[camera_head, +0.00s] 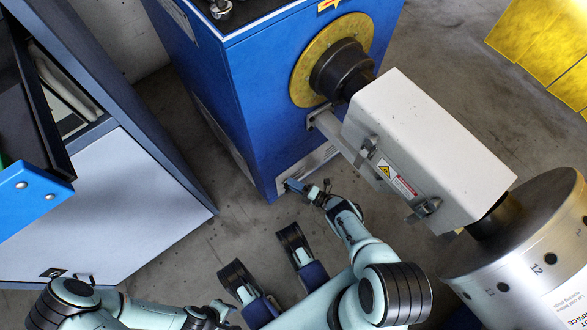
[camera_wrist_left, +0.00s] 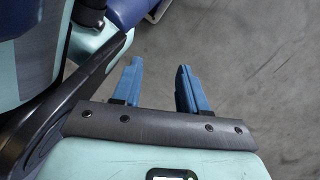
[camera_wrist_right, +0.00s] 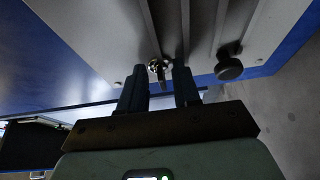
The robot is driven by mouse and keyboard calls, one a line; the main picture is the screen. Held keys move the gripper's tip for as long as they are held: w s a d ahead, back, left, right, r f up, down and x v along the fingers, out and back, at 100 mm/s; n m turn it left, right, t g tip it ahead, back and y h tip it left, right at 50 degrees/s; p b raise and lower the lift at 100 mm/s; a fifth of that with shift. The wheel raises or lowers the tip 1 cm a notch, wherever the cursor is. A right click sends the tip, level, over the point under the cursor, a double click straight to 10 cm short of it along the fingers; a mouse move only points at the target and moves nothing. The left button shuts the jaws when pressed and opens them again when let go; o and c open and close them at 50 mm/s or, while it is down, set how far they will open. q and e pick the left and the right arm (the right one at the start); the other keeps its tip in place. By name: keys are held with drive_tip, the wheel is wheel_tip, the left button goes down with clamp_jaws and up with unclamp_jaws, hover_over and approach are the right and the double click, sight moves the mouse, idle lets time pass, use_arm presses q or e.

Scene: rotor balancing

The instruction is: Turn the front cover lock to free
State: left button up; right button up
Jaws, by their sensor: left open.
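A small silver lock with a short lever (camera_wrist_right: 158,70) sits on a light grooved panel (camera_wrist_right: 98,45) in the right wrist view. My right gripper (camera_wrist_right: 160,92) has its two fingers apart, one each side of the lever's line; I cannot tell whether they touch it. In the head view the right gripper (camera_head: 304,188) is low at the blue machine's (camera_head: 275,100) front face, and the lock cannot be made out. The white cover (camera_head: 435,140) encloses the shaft. My left gripper (camera_wrist_left: 160,85) is open and empty above the floor.
A black knob (camera_wrist_right: 229,68) sits right of the lock. Latches (camera_head: 368,148) are on the white cover's side, with a metal rotor (camera_head: 530,240) at its end. A blue-grey cabinet (camera_head: 110,190) stands left. Bare floor (camera_head: 235,225) lies between cabinet and machine.

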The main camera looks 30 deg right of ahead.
use_arm(q)
drive_tip(key=shift+t, duration=0.6)
drive_tip(key=w, duration=0.1)
drive_tip(key=w+r+p, duration=0.1)
drive_tip(key=w+p, duration=0.1)
drive_tip(key=shift+w+d+r, duration=0.25)
drive_tip(key=shift+w+r, duration=0.1)
drive_tip(key=shift+r, duration=0.05)
use_arm(e)
drive_tip(key=v, duration=1.3)
drive_tip(key=shift+s, duration=0.2)
